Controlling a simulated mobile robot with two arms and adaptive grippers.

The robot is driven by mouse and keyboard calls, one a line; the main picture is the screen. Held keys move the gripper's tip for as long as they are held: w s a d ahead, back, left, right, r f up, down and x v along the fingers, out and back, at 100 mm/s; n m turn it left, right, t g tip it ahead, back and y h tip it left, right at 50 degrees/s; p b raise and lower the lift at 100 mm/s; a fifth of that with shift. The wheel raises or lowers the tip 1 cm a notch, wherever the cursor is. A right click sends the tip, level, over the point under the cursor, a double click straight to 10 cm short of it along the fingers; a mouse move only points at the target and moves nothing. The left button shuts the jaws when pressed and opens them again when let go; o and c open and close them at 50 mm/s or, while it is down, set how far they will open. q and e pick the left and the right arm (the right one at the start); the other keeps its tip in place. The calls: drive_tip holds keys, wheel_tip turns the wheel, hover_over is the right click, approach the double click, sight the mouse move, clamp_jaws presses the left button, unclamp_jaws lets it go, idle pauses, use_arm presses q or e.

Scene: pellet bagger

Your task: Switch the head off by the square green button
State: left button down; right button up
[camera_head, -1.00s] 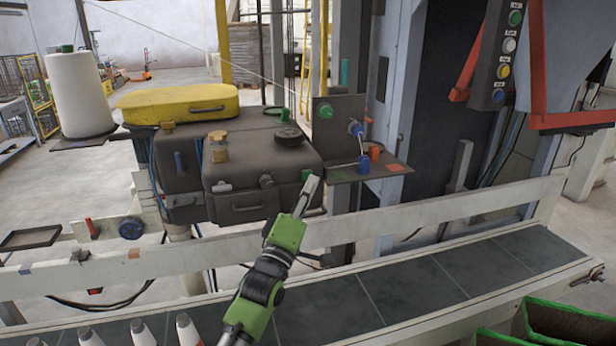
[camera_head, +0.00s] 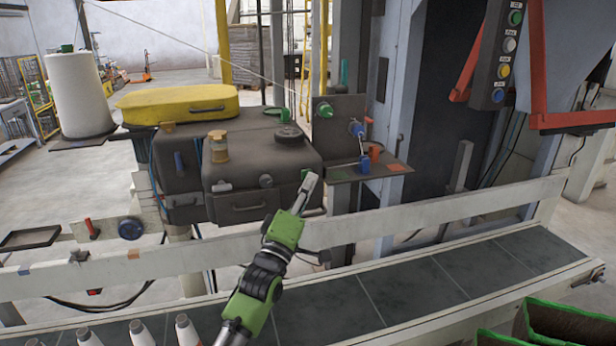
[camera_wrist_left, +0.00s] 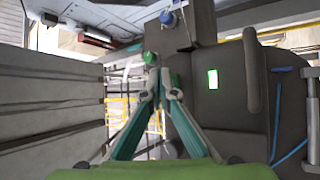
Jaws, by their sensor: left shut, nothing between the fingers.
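The dark grey sewing head (camera_head: 262,165) stands behind the white rail. A small green patch (camera_head: 305,173) shows at its right front edge, partly behind my fingers. In the left wrist view a square green button (camera_wrist_left: 213,79) glows on the head's dark grey face (camera_wrist_left: 232,110). My left gripper (camera_head: 312,180) reaches over the rail with its fingers together, close to the head's right front corner. In the left wrist view the left gripper's (camera_wrist_left: 160,78) tips are to the left of the button, with a visible gap. Whether they touch the head is unclear. My right gripper is out of view.
A white rail (camera_head: 440,213) and a conveyor belt (camera_head: 420,290) run in front of the head. A bracket plate (camera_head: 340,125) with blue and green knobs stands right of it. A control panel (camera_head: 497,60) with several round buttons hangs at upper right. White cones stand at lower left.

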use_arm(q)
drive_tip(key=shift+w+a+b, duration=0.15)
drive_tip(key=shift+w+b, duration=0.2)
drive_tip(key=shift+w, duration=0.1)
idle(0.3)
drive_tip(key=shift+s, duration=0.1)
drive_tip(key=shift+s+d+p, duration=0.3)
drive_tip(key=shift+s+p, duration=0.45)
drive_tip(key=shift+s, duration=0.1)
drive_tip(key=s+d+p, duration=0.2)
drive_tip(key=s+p, duration=0.1)
drive_tip(key=s, duration=0.2)
drive_tip(key=shift+s+p, duration=0.35)
drive_tip(key=shift+p, duration=0.05)
drive_tip(key=shift+a, duration=0.1)
